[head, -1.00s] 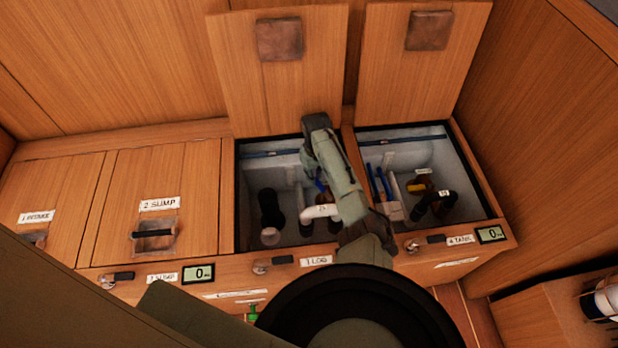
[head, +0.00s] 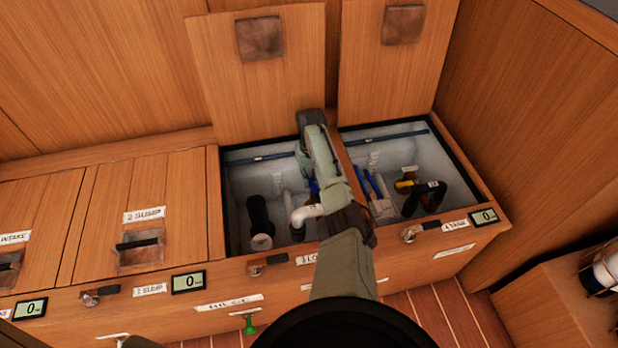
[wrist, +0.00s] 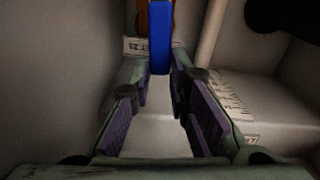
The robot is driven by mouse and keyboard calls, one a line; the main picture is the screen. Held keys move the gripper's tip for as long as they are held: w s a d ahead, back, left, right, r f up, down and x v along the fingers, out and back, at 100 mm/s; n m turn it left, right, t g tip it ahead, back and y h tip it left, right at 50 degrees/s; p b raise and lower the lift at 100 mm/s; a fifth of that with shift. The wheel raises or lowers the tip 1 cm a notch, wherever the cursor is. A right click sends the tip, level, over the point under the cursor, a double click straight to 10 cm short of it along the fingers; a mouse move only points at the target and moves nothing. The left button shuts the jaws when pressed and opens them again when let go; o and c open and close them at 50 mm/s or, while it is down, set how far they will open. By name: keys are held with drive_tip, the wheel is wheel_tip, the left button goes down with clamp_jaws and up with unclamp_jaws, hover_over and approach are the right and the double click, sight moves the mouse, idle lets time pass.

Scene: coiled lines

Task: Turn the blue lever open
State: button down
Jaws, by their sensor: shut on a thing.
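The blue lever (wrist: 160,40) stands upright in the middle of the wrist view, with an orange-brown part behind its top. My gripper (wrist: 160,78) has its purple-padded fingers on either side of the lever's lower end, shut on it. In the head view my arm reaches down into the left open compartment (head: 232,205). A bit of blue (head: 314,187) shows beside my arm there; the arm hides most of the lever and the fingers.
A white elbow pipe (head: 305,215) and a black pipe (head: 260,220) stand in the same compartment. The right open compartment (head: 462,188) holds blue-handled tools (head: 372,183) and a black pipe (head: 425,197). Raised lids (head: 255,90) stand behind. Closed lids lie to the left.

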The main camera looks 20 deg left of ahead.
drive_tip(key=shift+d, duration=0.1)
drive_tip(key=c, duration=1.5)
unclamp_jaws()
drive_tip(key=shift+r, duration=0.1)
